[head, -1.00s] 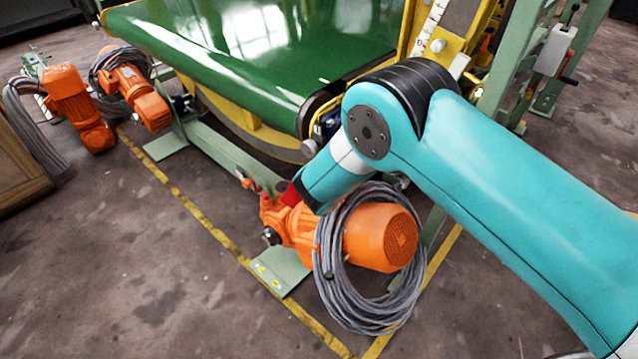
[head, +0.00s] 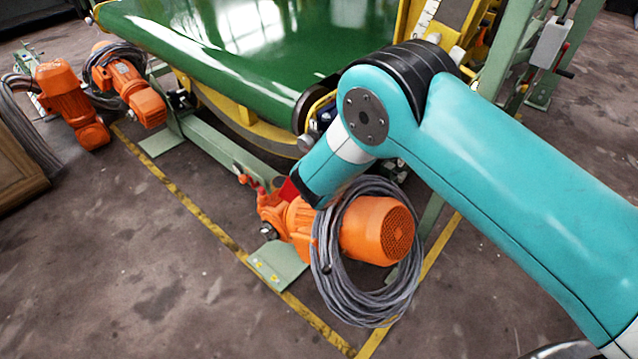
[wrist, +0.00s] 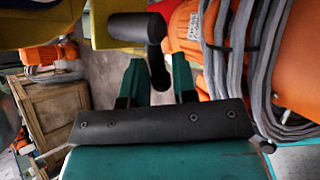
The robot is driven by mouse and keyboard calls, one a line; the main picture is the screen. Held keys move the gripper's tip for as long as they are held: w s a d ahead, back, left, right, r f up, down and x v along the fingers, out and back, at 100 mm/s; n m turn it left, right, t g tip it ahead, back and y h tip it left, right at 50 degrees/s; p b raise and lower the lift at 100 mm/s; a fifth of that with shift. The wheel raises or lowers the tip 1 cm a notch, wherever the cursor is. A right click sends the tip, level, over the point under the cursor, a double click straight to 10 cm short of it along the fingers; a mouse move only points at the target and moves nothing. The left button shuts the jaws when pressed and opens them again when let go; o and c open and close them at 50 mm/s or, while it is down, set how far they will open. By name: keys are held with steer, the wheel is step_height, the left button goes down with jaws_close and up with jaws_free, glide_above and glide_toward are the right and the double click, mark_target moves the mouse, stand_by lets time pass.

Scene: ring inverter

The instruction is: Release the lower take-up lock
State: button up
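In the wrist view, my gripper (wrist: 158,82) has its two teal fingers apart. A black bar with a rounded end (wrist: 137,27) lies across just beyond the fingertips, beside a yellow part. A dark rod (wrist: 157,66) runs from it down into the gap between the fingers. This may be the lower take-up lock, but I cannot tell for sure. Contact with either finger is not clear. In the head view, my teal arm reaches down beside the belt's near corner and hides the gripper and the lock.
An orange motor (head: 377,231) with a coiled grey cable (head: 332,285) sits directly below my arm; it looms at the right of the wrist view (wrist: 292,60). The green belt (head: 220,50) is behind. More orange motors (head: 70,100) stand left. Floor in front is clear.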

steer(key=p+v, duration=0.1)
steer(key=v, duration=1.5)
steer(key=shift+s+d, duration=0.15)
